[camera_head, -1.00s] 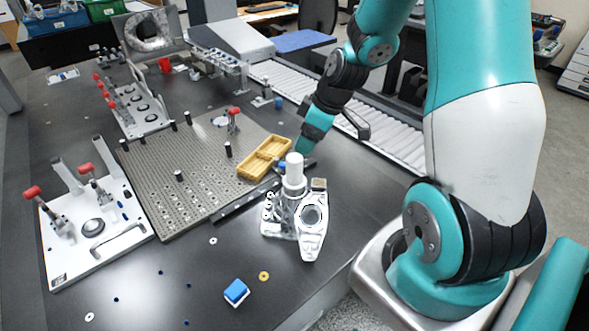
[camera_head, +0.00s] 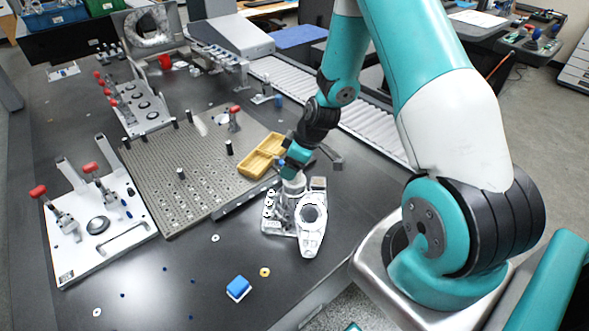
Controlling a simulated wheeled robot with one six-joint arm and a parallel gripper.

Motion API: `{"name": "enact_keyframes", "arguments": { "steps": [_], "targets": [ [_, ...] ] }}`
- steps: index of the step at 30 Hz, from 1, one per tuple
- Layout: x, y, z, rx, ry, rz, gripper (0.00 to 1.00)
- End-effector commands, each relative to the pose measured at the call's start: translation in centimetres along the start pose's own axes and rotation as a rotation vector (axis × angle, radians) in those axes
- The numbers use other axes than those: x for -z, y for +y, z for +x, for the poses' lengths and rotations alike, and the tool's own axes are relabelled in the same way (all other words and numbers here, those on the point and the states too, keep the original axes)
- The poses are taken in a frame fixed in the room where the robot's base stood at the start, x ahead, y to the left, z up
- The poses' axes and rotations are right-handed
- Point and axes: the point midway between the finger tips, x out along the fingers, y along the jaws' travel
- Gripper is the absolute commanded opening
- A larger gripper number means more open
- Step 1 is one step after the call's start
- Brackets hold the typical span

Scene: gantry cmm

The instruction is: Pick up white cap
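The white cap is hidden or nearly hidden behind the end of my arm. A pale upright piece (camera_head: 292,186) shows just below the teal wrist, and I cannot tell whether it is the cap or the post under it. The piece stands on a grey metal fixture (camera_head: 279,217) at the right of the table, beside a light metal bracket with a round hole (camera_head: 311,214). My gripper (camera_head: 291,173) is at the top of this piece. Its fingers are too small and covered to show whether they are open or touching the cap.
A yellow tray (camera_head: 249,168) lies just left of my wrist on the perforated plate (camera_head: 185,205). A white clamp board (camera_head: 125,245) is at left. A blue block (camera_head: 239,286) lies at the front. The conveyor (camera_head: 372,135) runs behind. The front table is mostly clear.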

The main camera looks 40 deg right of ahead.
Motion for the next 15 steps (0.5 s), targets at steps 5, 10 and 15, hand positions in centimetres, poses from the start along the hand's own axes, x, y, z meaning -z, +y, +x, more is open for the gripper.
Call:
{"name": "enact_keyframes", "arguments": {
  "steps": [5, 10, 15],
  "targets": [
    [0.0, 0.01, -0.01, 0.0, 0.0, 0.0, 0.64],
    [0.0, 0.01, -0.03, 0.0, 0.0, 0.0, 0.25],
    [0.01, 0.02, -0.05, -0.001, 0.001, 0.0, 0.21]
  ]
}}
